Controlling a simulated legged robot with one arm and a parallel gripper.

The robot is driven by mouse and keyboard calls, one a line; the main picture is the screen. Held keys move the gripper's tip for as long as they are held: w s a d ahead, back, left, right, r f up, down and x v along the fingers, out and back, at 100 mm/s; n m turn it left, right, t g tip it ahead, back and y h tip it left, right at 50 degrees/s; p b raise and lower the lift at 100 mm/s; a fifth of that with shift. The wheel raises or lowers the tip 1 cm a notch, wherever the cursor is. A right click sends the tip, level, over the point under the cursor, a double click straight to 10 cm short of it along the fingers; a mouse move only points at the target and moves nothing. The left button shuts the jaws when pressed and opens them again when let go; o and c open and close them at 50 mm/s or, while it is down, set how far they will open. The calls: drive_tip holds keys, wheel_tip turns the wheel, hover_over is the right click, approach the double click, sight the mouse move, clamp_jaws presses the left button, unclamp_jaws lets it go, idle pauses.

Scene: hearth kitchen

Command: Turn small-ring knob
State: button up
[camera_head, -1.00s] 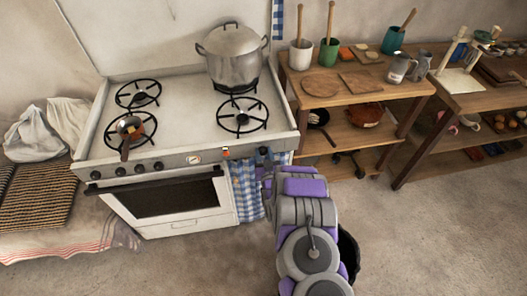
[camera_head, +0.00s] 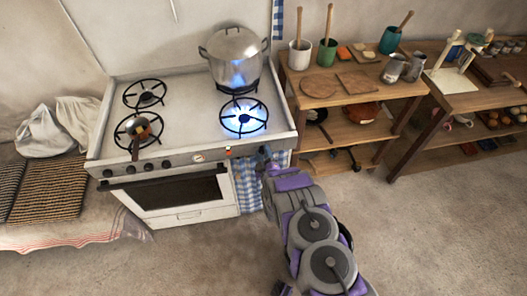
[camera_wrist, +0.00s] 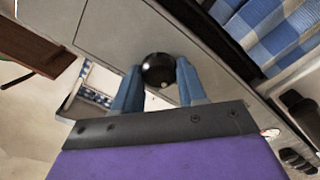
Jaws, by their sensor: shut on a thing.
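The white stove (camera_head: 130,170) stands at the left with several dark knobs along its front panel. My gripper (camera_head: 265,156) is at the right end of that panel in the head view. In the wrist view, a round black knob (camera_wrist: 158,68) sits between the blue fingers of my gripper (camera_wrist: 160,78), which is shut on it. I cannot tell the knob's turn angle. The front right burner (camera_head: 244,116) burns with a blue flame. Its ring's label does not show.
A lidded pot (camera_head: 234,55) stands on the back right burner, with a blue glow on its side. A small pan (camera_head: 139,130) sits on the front left burner. A checked towel (camera_head: 247,187) hangs beside my gripper. A wooden shelf (camera_head: 355,112) stands to the right; the front floor is clear.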

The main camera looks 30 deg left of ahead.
drive_tip(key=shift+s+a+n, duration=0.1)
drive_tip(key=shift+s+n, duration=0.05)
drive_tip(key=shift+n, duration=0.55)
drive_tip(key=shift+a, duration=0.1)
drive_tip(key=o, duration=1.1)
drive_tip(key=shift+a+f, duration=0.1)
drive_tip(key=shift+c, duration=0.2)
